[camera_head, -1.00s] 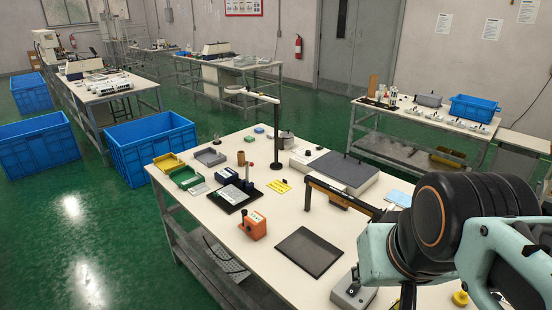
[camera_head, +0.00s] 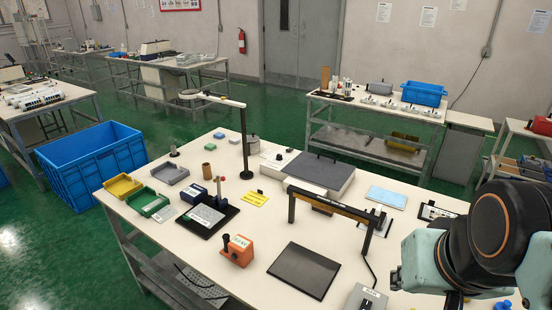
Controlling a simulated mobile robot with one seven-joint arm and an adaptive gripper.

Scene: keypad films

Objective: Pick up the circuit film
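Several flat sheets lie on the white workbench (camera_head: 215,262), and I cannot tell for sure which is the circuit film. A pale blue sheet (camera_head: 386,197) lies at the right, beyond the black frame arm. A dark-edged flat piece (camera_head: 434,212) lies further right, partly cut off by my arm. Another light piece with a dark edge (camera_head: 379,223) lies behind the black frame arm. A yellow card (camera_head: 255,199) lies near the middle. My arm, black and pale teal, fills the lower right; my gripper is not in view.
A grey-topped press box (camera_head: 320,172) stands at the back of the bench. A black arm on posts (camera_head: 335,207), a dark plate (camera_head: 303,270), an orange device (camera_head: 237,250) and a lamp post (camera_head: 245,145) stand around. A blue crate (camera_head: 93,160) is on the floor left.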

